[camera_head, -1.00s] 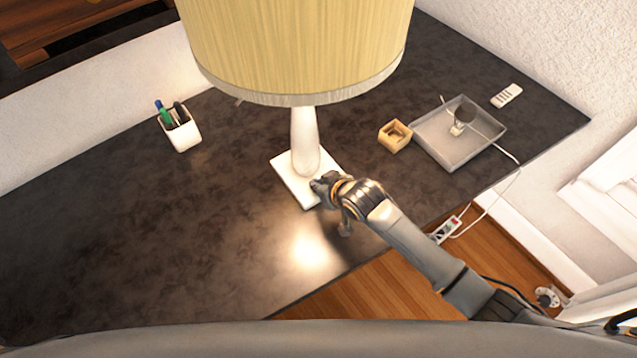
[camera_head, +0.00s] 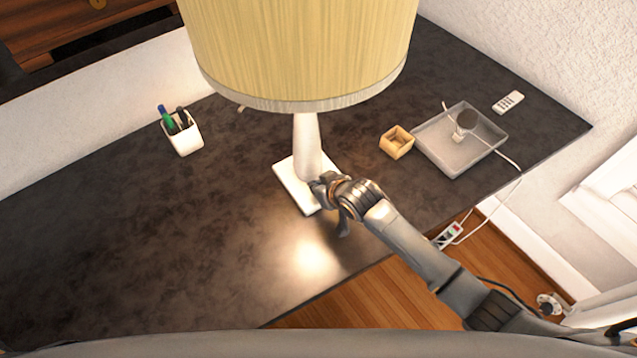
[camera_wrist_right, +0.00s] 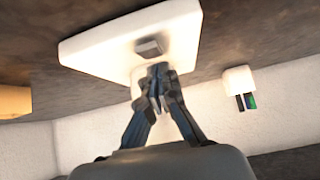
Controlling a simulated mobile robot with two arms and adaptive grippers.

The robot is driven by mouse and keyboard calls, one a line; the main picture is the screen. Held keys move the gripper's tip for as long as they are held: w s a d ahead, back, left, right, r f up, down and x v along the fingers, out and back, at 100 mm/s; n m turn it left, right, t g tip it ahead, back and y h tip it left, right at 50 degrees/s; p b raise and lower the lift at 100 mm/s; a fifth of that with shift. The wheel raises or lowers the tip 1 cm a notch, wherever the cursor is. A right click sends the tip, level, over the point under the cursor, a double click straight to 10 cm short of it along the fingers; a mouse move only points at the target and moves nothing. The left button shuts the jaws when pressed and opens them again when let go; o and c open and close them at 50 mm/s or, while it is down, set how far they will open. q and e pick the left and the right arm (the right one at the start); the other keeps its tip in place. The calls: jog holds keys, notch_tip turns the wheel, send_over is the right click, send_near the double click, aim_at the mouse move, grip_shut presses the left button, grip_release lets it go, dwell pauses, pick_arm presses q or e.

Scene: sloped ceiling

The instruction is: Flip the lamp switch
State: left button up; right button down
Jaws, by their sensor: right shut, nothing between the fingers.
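The table lamp has a yellow shade (camera_head: 300,50) and a white stem (camera_head: 307,145) on a square white base (camera_head: 292,186). In the right wrist view, the base (camera_wrist_right: 95,48) carries a small grey switch (camera_wrist_right: 149,46). My right gripper (camera_head: 318,188) is at the front right edge of the lamp base. In the right wrist view its closed fingertips (camera_wrist_right: 157,70) appear just beside the switch, with nothing between them. Whether they touch the switch or base cannot be told. In the head view the gripper hides the switch. My left gripper is not in view.
A white pen cup (camera_head: 182,134) stands left of the lamp. A small wooden box (camera_head: 397,142), a grey tray (camera_head: 431,147) with a cabled device, and a white remote (camera_head: 508,102) lie to the right. The dark desk (camera_head: 120,235) is clear at front left.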

jog(key=r+p, duration=0.4)
jog(key=r, duration=0.1)
jog(key=shift+w+a+p, duration=0.15)
jog(key=shift+w+p, duration=0.2)
jog(key=shift+s+b, duration=0.45)
jog(key=shift+b, duration=0.15)
jog(key=w+r+b+v, duration=0.1)
jog(key=v, duration=0.7)
jog(key=shift+s+r, duration=0.2)
